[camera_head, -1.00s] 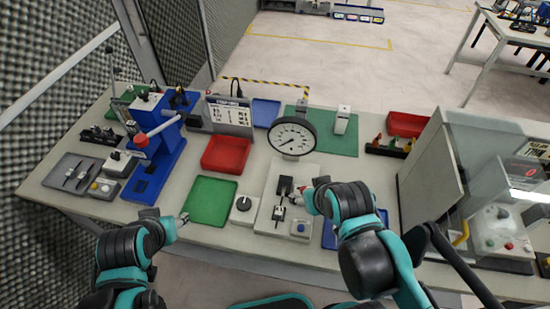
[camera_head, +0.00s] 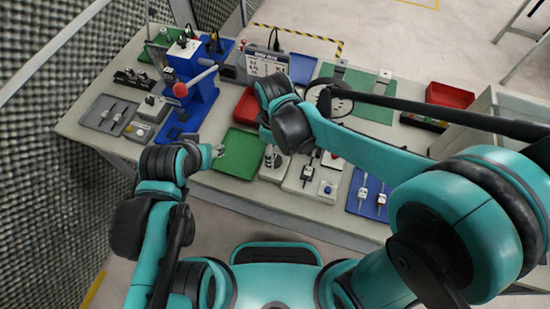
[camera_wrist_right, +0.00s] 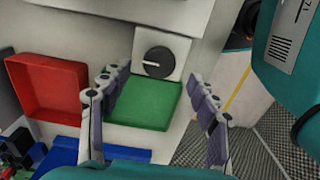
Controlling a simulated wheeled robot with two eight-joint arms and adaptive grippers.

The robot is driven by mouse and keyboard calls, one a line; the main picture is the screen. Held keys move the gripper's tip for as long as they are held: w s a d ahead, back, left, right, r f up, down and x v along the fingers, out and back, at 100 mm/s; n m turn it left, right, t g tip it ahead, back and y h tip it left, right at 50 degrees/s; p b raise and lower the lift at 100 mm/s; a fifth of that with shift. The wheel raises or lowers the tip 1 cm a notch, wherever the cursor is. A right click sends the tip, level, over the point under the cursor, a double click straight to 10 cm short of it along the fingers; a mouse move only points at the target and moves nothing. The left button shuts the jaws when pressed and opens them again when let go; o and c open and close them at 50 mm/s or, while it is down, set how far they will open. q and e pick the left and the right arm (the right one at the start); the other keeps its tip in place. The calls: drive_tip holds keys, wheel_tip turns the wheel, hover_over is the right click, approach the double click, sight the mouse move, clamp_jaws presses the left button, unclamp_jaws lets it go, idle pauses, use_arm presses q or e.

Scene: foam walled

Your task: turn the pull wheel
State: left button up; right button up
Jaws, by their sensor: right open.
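The wheel appears to be a round black knob (camera_wrist_right: 154,62) with a pale mark, on a white square box, in the right wrist view. In the head view, its white box (camera_head: 275,172) stands just right of the green tray, and the knob is partly covered. My right gripper (camera_wrist_right: 158,78) is open and empty, its fingers spread above the green tray. The knob lies just beyond the fingertips in the wrist view; contact is not seen. My left gripper (camera_head: 218,151) is at the green tray's left edge, too small to tell its jaw state.
The green tray (camera_head: 241,155) and red tray (camera_wrist_right: 44,88) are empty. A blue press (camera_head: 190,95) with a red-knobbed lever stands left. A gauge (camera_head: 322,95) is partly behind my right arm. A blue tray (camera_head: 368,194) with small parts lies right.

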wheel_tip(320, 180, down, 6)
drive_tip(key=shift+r+b, duration=0.1)
drive_tip(key=shift+b, duration=0.75)
drive_tip(key=c, duration=1.2)
